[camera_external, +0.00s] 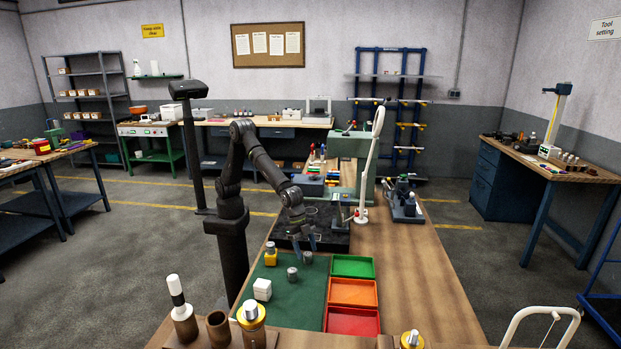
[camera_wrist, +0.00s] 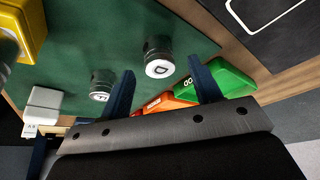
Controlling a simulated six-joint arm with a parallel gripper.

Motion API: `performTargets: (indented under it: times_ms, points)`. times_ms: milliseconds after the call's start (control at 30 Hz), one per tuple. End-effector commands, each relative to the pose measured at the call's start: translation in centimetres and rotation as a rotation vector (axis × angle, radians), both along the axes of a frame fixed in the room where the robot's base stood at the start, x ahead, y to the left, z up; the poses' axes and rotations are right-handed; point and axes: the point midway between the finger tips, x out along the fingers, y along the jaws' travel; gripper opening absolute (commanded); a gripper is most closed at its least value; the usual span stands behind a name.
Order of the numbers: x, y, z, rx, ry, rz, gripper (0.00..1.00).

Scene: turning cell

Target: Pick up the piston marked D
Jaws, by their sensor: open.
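The piston marked D (camera_wrist: 158,52) is a short dark and grey cylinder with a white end face bearing the letter D. It stands on the green mat (camera_wrist: 95,40); in the outside view it appears to be the farther of two small grey pistons (camera_external: 307,258). My gripper (camera_wrist: 162,67) is open, and its two blue fingers show on either side of the D piston in the wrist view, with nothing held. In the outside view my gripper (camera_external: 306,243) hangs just above that piston. I cannot tell the exact gap.
A second piston (camera_wrist: 101,80), its mark hard to read, stands nearer the white block (camera_external: 262,289). A yellow block (camera_external: 270,257) stands left. Green (camera_external: 353,266), orange (camera_external: 352,292) and red (camera_external: 351,321) trays lie right. A dark plate (camera_external: 330,241) lies behind.

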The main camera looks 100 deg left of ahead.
Motion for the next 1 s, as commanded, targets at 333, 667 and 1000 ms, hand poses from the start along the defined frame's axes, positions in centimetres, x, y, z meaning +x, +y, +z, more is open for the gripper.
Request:
performTargets:
  times_ms: [333,667,1000]
  points:
    - [0.8,-0.6,-2.4,-0.001,-0.002,0.000,0.58]
    - [0.8,-0.6,-2.4,-0.001,-0.001,0.000,0.07]
    - [0.8,-0.6,-1.9,-0.002,-0.002,0.000,0.07]
